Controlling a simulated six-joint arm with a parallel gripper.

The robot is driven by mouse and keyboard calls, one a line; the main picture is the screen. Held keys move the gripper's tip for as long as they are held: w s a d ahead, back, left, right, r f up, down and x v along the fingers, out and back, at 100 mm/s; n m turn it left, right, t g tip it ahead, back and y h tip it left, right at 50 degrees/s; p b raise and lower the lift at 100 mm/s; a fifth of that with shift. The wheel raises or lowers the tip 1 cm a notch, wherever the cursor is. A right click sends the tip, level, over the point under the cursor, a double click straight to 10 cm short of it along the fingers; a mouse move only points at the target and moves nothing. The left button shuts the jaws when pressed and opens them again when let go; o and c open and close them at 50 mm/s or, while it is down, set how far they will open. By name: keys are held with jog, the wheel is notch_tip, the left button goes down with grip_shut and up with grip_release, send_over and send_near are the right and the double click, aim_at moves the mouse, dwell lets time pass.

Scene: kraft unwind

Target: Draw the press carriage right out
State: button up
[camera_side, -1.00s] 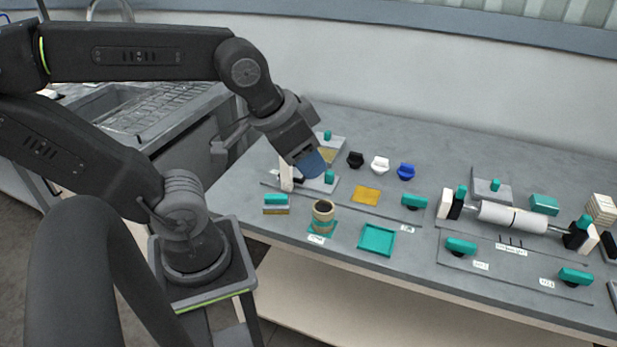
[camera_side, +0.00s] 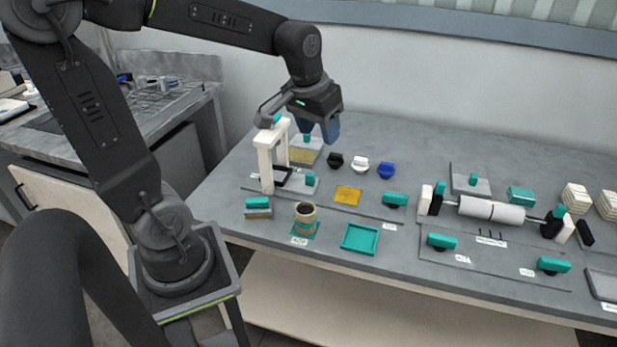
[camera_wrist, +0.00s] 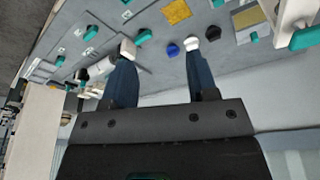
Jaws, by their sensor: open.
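The press is a white upright frame (camera_side: 265,165) at the left end of the bench, with a teal knob on top. At its foot is a flat carriage (camera_side: 297,186) with a dark-framed part and a teal handle (camera_side: 310,179) at its right side. In the wrist view, part of the white frame (camera_wrist: 285,10) shows at the top right edge. My gripper (camera_side: 319,134) is open, above and behind the carriage, apart from it. In the wrist view my gripper (camera_wrist: 160,68) has its two blue fingers spread, with nothing held between them.
Black, white (camera_side: 360,164) and blue (camera_side: 386,170) knobs stand right of the gripper. A white roller (camera_side: 490,210) is to the right. Bare bench lies behind the knobs.

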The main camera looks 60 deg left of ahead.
jog(key=w+a+f+n+g, duration=0.25)
jog(key=w+a+f, duration=0.35)
jog(key=a, duration=0.4)
jog(key=n, duration=0.2)
send_near(310, 174)
jog(key=shift+h, duration=0.4)
jog(key=f, duration=1.1)
jog(key=shift+w+a, duration=0.15)
jog(key=shift+a, duration=0.25)
grip_shut()
